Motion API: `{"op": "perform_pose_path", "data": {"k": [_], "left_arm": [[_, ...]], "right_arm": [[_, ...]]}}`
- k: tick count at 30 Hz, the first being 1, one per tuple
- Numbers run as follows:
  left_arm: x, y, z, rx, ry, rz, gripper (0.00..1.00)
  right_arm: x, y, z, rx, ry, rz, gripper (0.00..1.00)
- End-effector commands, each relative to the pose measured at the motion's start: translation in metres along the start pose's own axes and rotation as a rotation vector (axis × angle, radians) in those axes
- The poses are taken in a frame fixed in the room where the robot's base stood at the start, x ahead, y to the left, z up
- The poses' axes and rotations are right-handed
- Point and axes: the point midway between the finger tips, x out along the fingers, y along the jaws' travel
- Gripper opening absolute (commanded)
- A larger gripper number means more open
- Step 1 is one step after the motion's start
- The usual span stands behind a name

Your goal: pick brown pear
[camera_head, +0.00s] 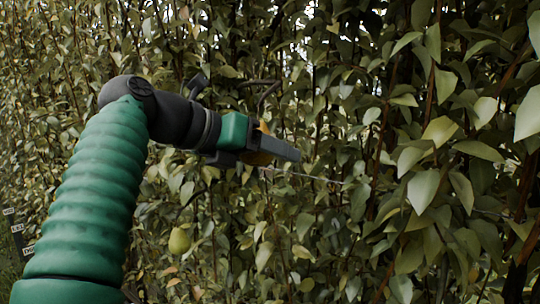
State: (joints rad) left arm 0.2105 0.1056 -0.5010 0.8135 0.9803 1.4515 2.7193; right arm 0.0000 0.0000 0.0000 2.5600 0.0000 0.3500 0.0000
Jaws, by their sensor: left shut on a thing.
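My left arm comes in from the left, and its gripper (272,147) is at the middle of the view, in front of the foliage. The gripper is shut on a brownish-yellow pear (262,156), which the dark fingers largely cover. Only small parts of the pear show around the fingers. I cannot tell whether its stem is still joined to a branch. My right gripper is out of view.
A yellow-green pear (179,240) hangs in the leaves below my left gripper. A dense leafy hedge (430,190) fills most of the view. A thin wire (315,178) runs behind the gripper. Small white labels (17,228) stand at the lower left.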

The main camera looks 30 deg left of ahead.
Motion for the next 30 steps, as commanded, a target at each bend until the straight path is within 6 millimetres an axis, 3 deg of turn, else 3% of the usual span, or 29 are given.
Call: {"op": "perform_pose_path", "data": {"k": [30], "left_arm": [[-0.014, -0.019, -0.006, -0.117, 0.108, -0.022, 0.09]], "right_arm": [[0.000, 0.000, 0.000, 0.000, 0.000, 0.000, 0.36]]}}
